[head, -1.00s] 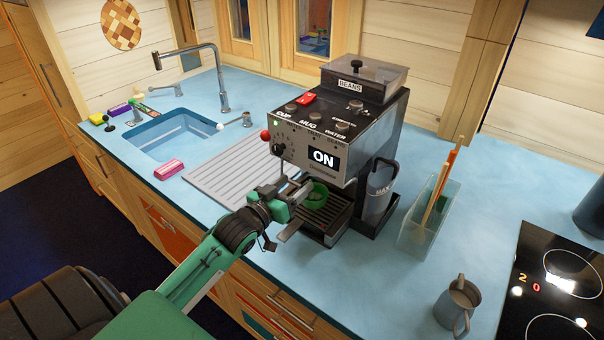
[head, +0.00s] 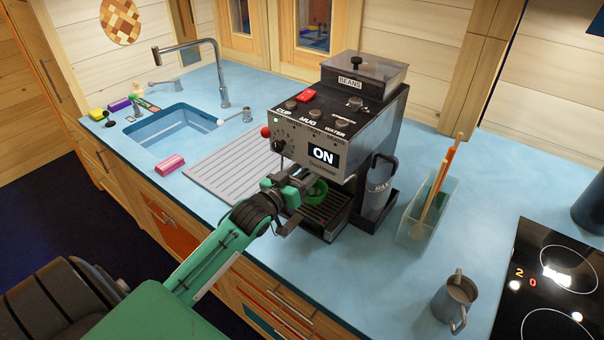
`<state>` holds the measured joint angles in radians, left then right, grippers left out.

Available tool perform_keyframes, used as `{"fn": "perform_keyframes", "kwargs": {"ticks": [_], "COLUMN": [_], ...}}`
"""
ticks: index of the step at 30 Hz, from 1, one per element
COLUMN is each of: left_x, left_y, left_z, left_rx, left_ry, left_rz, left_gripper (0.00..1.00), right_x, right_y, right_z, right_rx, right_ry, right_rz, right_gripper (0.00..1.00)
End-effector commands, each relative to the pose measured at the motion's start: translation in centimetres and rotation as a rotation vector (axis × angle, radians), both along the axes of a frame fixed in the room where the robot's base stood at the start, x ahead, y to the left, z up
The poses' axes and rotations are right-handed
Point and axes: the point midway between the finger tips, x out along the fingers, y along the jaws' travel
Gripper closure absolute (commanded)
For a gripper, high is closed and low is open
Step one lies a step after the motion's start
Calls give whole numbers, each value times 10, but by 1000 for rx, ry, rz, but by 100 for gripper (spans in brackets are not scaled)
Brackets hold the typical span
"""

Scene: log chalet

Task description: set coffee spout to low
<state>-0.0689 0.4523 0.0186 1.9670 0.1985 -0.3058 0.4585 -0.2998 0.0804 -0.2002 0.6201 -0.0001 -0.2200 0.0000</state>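The coffee machine (head: 335,135) stands on the blue counter, dark with a silver front and a display reading ON. Its spout is hidden or too small to make out, behind my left gripper and under the front panel. My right gripper is not in view.
A grey container (head: 379,190) stands at the machine's right side, and a clear bin (head: 428,208) with wooden utensils is farther right. A grey mug (head: 456,301) is near the cooktop (head: 553,285). The ribbed drainboard (head: 228,168) and sink (head: 176,124) lie left.

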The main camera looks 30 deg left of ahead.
Motion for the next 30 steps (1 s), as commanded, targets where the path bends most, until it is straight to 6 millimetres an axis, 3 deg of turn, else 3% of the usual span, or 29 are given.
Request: {"fn": "perform_keyframes", "kwargs": {"ticks": [5, 12, 21, 22, 23, 30], "left_x": [0, 0, 0, 0, 0, 0], "left_y": [0, -1, -1, -1, -1, 0], "left_z": [-11, -51, -54, -54, -54, -52], "left_rx": [-4, -8, -7, -7, -7, -4], "left_ry": [1, 2, 7, 7, 7, 2], "left_rz": [0, 0, 0, 0, 0, 0], "left_gripper": [86, 86, 86, 39, 34, 34], "right_x": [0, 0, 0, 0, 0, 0], "right_y": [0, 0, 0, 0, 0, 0], "right_z": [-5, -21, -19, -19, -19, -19], "right_rx": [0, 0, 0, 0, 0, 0], "right_ry": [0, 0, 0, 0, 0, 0], "right_rz": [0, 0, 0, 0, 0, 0], "right_gripper": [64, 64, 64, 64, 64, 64]}}
